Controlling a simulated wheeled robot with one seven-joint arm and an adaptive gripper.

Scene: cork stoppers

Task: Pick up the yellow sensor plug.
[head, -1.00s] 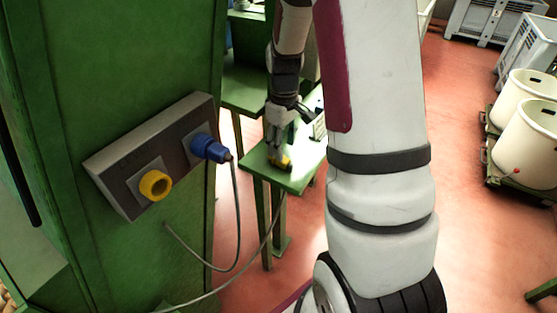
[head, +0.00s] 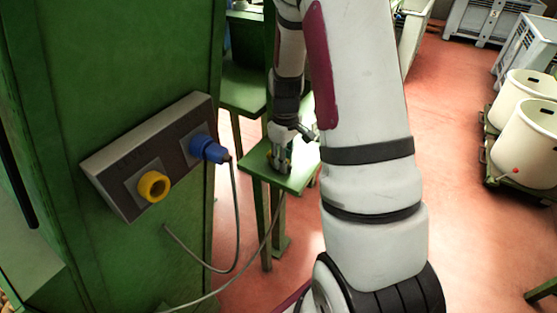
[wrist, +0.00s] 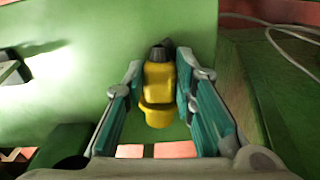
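The yellow sensor plug (wrist: 159,88) has a dark grey end and lies between the two teal-padded fingers of my gripper (wrist: 160,72) in the wrist view. A narrow gap shows beside the plug, so my gripper looks open around it. In the head view my gripper (head: 279,162) is down at the small green table (head: 301,179), and its fingers hide most of the plug.
A grey panel (head: 122,161) on the green cabinet at left carries a yellow socket (head: 154,186) and a blue plug (head: 209,148) with a cable. A grey cable (wrist: 283,36) also shows in the wrist view. White tubs (head: 528,135) stand far right.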

